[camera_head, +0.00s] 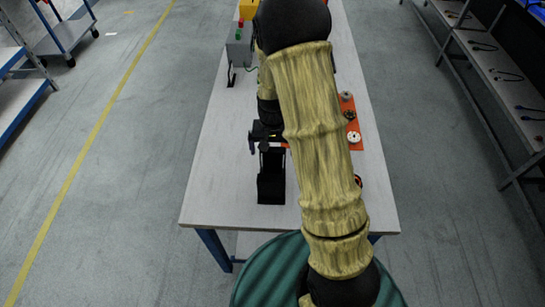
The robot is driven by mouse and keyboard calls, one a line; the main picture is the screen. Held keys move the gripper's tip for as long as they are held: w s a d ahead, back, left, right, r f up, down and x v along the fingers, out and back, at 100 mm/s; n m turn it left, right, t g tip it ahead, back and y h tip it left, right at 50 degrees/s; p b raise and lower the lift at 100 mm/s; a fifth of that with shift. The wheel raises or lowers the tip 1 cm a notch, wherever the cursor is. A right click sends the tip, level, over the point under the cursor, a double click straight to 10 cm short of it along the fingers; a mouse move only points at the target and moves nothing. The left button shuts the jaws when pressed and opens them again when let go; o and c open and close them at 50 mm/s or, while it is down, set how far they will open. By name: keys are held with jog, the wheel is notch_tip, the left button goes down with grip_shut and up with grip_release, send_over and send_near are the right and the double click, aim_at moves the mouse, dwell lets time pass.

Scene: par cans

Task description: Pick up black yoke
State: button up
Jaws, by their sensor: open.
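My gripper (267,140) is black and hangs over the middle of the table (225,165). It is open, and I see nothing held in it. A black blocky object (271,186) stands on the table just in front of the gripper, with its narrow upper part close below the jaws. I cannot tell whether they touch, nor whether this object is the black yoke. A dark curved part (358,181) shows at the right edge of my arm, mostly hidden by it. My arm covers much of the middle of the table.
An orange mat (356,144) with several small round parts lies right of my arm, partly hidden. A grey control box (239,47) with red and green buttons stands at the back left. Shelves (498,75) stand far right. The table's front left is clear.

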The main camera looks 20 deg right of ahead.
jog(key=shift+f+p, duration=0.3)
jog(key=shift+f, duration=1.65)
jog(key=c, duration=1.1)
notch_tip(320, 180, up, 18)
jog(key=shift+r+b, duration=0.1)
jog(key=shift+b, duration=0.55)
